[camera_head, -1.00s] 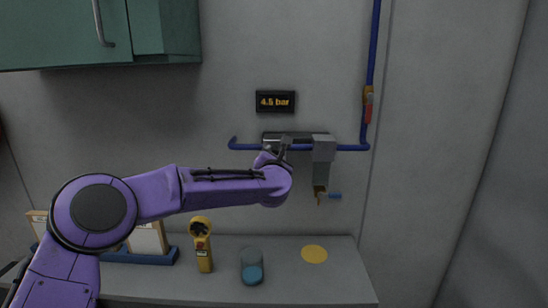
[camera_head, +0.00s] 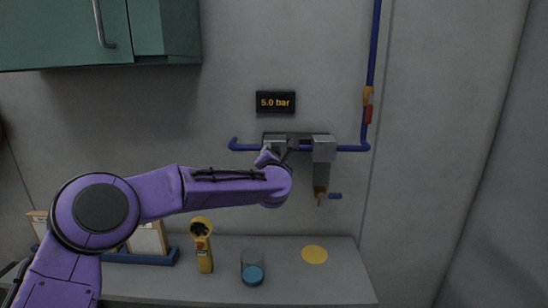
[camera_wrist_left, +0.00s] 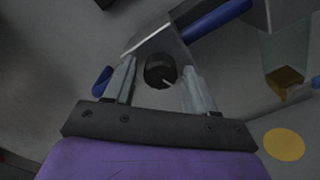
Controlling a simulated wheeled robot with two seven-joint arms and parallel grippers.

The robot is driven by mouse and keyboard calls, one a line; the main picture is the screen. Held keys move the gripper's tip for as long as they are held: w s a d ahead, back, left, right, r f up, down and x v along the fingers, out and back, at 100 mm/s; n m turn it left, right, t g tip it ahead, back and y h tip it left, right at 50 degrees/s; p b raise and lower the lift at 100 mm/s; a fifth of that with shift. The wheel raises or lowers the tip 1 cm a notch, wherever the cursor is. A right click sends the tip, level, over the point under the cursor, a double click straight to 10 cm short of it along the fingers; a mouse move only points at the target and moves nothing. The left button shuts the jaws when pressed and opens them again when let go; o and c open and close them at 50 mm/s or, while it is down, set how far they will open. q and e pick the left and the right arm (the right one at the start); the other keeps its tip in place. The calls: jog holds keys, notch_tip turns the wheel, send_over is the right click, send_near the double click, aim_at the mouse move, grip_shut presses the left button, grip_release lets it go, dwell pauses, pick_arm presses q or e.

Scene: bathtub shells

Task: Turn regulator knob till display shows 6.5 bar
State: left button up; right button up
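The display (camera_head: 275,102) on the wall reads 5.0 bar in the head view. The regulator knob (camera_wrist_left: 160,72) is a dark round knob with a pale pointer mark, seen in the left wrist view. My left gripper (camera_wrist_left: 160,66) has one finger on each side of the knob, with a visible gap to each finger, so it looks open around it. In the head view my left gripper (camera_head: 274,150) is at the regulator under the display, and my purple arm and wrist hide the knob. My right gripper is not in view.
A blue pipe (camera_head: 371,60) with a red-and-yellow valve (camera_head: 368,106) runs right of the regulator. A yellow handheld device (camera_head: 203,250), a blue-filled cup (camera_head: 252,270) and a yellow disc (camera_head: 314,254) are on the counter.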

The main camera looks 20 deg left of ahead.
pick_arm(q)
jog(key=b+v, duration=0.4)
jog(key=v, duration=0.6)
jog(key=shift+s+b, duration=0.25)
jog(key=shift+b, duration=0.15)
